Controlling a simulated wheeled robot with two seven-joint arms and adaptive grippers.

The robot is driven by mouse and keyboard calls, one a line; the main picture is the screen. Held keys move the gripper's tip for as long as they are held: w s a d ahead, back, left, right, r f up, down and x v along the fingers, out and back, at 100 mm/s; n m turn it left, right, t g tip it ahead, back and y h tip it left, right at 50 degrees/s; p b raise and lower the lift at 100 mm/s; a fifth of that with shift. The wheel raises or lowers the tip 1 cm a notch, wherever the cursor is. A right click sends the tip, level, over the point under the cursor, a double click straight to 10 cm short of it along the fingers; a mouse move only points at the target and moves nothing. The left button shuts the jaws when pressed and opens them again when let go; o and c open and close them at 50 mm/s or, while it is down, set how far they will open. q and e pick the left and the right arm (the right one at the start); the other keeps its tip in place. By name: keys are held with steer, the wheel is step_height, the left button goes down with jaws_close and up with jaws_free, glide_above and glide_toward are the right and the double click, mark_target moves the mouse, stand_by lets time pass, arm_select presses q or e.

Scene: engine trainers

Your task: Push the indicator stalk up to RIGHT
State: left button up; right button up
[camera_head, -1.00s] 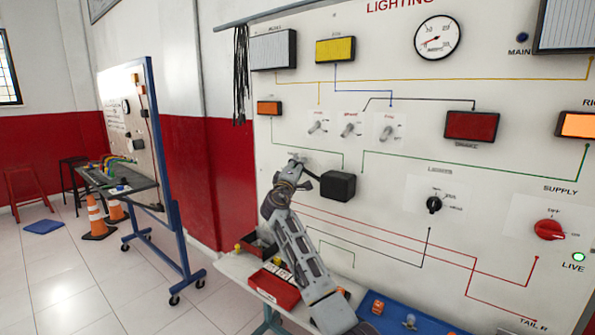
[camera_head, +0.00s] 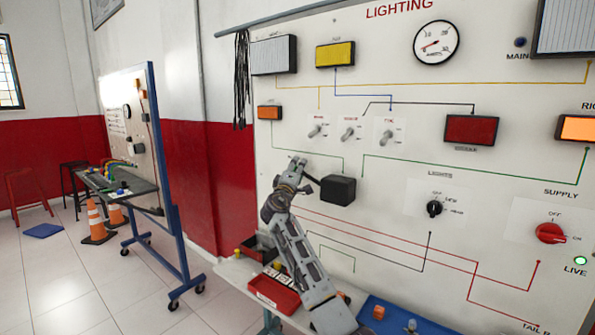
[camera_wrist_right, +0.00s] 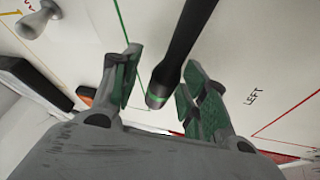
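The indicator stalk is a dark lever (camera_head: 311,180) that reaches up and left from a black box-shaped housing (camera_head: 338,189) on the white panel. In the right wrist view the stalk (camera_wrist_right: 183,45) comes in from the top, and its green-ringed tip lies between my finger pads. My right gripper (camera_head: 292,164) is at the stalk's free end, left of the housing. In the wrist view the right gripper (camera_wrist_right: 163,88) is open, with a gap visible on both sides of the tip. Contact cannot be told for certain. My left gripper is out of view.
The white lighting panel (camera_head: 400,140) stands close behind the gripper. Several toggle switches (camera_head: 349,133) sit above the housing. The orange right lamp (camera_head: 578,127) looks lit. A red tray (camera_head: 275,290) and a blue tray (camera_head: 385,315) lie below. A board on wheels stands left.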

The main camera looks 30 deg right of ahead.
steer(key=shift+s+a+f, duration=0.1)
steer(key=v, duration=1.1)
steer(key=shift+s+a, duration=0.2)
steer(key=shift+a, duration=0.05)
steer(key=shift+f, duration=0.1)
stand_by(0.7)
